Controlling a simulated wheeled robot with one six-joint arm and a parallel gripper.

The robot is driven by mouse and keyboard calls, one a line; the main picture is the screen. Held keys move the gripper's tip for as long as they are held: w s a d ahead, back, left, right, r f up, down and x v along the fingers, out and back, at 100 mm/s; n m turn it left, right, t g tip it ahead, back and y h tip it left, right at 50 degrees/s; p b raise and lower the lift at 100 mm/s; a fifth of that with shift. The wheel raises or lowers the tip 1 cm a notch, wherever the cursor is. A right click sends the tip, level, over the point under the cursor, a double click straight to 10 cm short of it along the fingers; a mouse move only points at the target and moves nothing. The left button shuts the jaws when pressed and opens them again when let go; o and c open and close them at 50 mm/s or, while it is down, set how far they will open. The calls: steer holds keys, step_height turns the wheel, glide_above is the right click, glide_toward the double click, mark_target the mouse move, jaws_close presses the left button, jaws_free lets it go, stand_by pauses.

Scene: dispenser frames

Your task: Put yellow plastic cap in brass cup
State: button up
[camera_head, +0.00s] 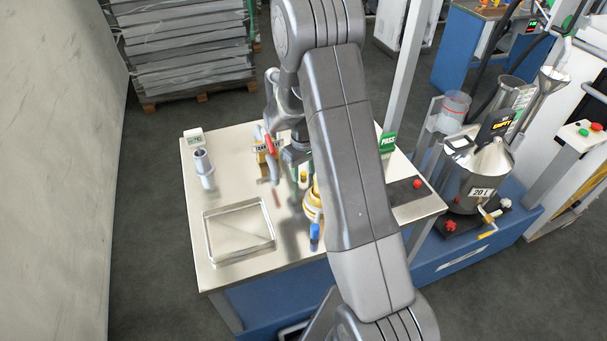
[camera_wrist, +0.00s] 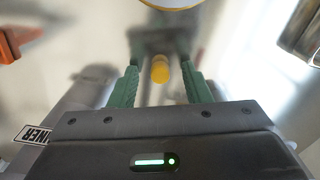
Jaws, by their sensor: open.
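The yellow plastic cap (camera_wrist: 160,68) shows in the wrist view between and beyond the fingertips, apart from both fingers. A small yellow piece in the head view (camera_head: 303,176) below my gripper looks like the same cap. My gripper (camera_wrist: 160,78) is open, with a green finger on each side and nothing held. In the head view my gripper (camera_head: 296,158) is over the table, partly behind my arm. A round yellow-gold item (camera_head: 311,206), probably the brass cup, stands nearer me, partly hidden by my arm. A yellow rim (camera_wrist: 170,4) is cut off at the wrist view's top.
The table (camera_head: 225,185) holds a metal tray (camera_head: 209,249), a grey cylinder (camera_head: 204,166), a red-handled tool (camera_head: 269,146) and a blue item (camera_head: 314,238). A green PASS sign (camera_head: 388,142) stands behind my arm. A steel dispenser (camera_head: 478,178) is at right.

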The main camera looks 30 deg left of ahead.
mark_target(304, 174)
steer(key=shift+c, duration=0.4)
jaws_close()
steer(key=shift+r, duration=0.1)
step_height(304, 174, up, 10)
steer(key=b, duration=0.1)
steer(key=shift+b, duration=0.4)
